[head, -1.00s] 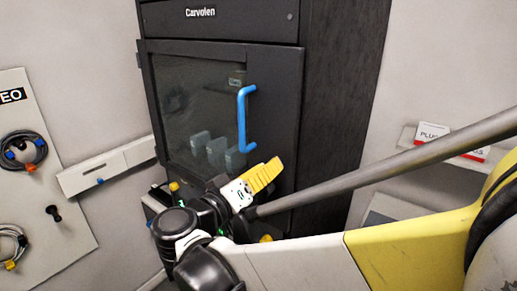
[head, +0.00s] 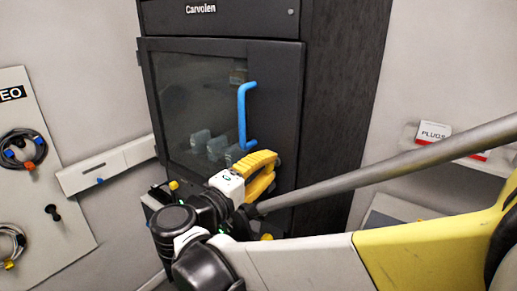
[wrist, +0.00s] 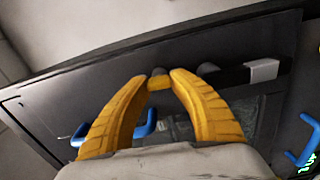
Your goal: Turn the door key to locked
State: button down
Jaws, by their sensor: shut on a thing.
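The black cabinet's glazed door (head: 278,70) is closed, with a blue handle (head: 242,118) standing upright on its right part. My gripper (head: 274,163) is at the door's right side, below the handle. In the wrist view my gripper (wrist: 159,80) has its yellow fingertips closed on a small yellow piece, the key (wrist: 159,84), at a dark round fitting on the door. The blue handle (wrist: 146,124) shows behind the fingers there. In the head view my fingers hide the key. The key's exact angle is hard to tell.
A board with coiled cables (head: 52,212) stands at the left. A white wall rail (head: 108,166) lies between the board and the cabinet. A shelf with a box marked PLUGS (head: 432,133) is at the right. My arm crosses the lower right.

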jog(key=shift+n, duration=0.5)
jog(key=c, duration=1.1)
grip_release()
jog(key=shift+w+d, duration=0.1)
jog(key=shift+r, duration=0.1)
